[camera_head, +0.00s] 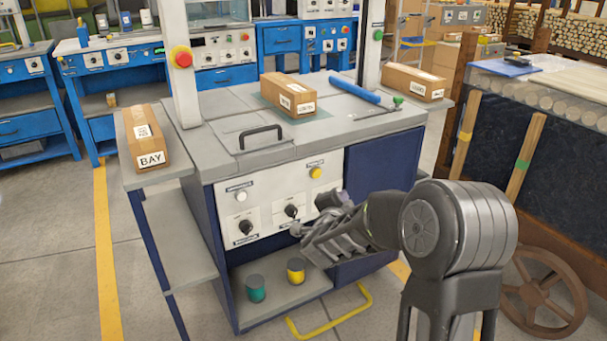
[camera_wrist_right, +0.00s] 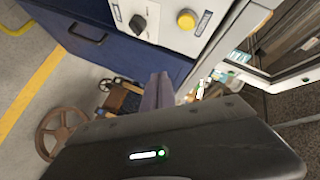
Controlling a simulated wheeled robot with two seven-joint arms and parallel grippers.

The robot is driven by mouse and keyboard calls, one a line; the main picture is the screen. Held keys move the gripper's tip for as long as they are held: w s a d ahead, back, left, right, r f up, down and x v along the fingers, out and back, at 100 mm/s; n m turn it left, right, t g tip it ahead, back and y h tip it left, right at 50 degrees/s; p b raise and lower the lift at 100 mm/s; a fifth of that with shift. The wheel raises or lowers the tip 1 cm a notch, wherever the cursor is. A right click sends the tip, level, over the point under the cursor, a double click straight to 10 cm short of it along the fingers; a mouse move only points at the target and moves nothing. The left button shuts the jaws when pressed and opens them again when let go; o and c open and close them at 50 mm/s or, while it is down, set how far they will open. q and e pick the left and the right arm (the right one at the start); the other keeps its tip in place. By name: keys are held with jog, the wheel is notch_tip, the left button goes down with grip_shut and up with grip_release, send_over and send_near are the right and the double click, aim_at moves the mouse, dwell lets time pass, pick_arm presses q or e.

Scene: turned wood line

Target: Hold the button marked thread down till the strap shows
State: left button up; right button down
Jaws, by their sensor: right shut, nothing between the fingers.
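The machine front has a light control panel (camera_head: 272,205). A white button (camera_head: 241,196) sits at its upper left and a yellow button (camera_head: 316,172) at its upper right; the yellow one also shows in the right wrist view (camera_wrist_right: 186,19). The labels beside both are too small to read, so I cannot tell which is marked thread. My right gripper (camera_head: 330,198) is shut and empty, below and in front of the yellow button; in the wrist view its fingertips (camera_wrist_right: 160,78) look apart from it. A carton (camera_head: 289,97) lies on the machine top. I can make out no strap on it.
Black knobs (camera_head: 246,227) sit below the buttons. A red emergency button (camera_head: 181,57) is on the left post. A BAY carton (camera_head: 145,140) is on the left side shelf, another carton (camera_head: 412,82) at the right. Green and yellow pots (camera_head: 255,288) stand on the lower shelf.

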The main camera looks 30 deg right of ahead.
aim_at(317, 174)
jog(key=shift+w+a, duration=0.1)
jog(key=shift+w, duration=0.05)
jog(key=w+p, duration=0.1)
jog(key=w, duration=0.7)
jog(key=shift+w, duration=0.25)
jog(key=shift+w, duration=0.15)
dwell(2.1)
jog(key=shift+w+p, duration=0.3)
jog(key=shift+w, duration=0.35)
dwell(1.6)
jog(key=shift+s, duration=0.8)
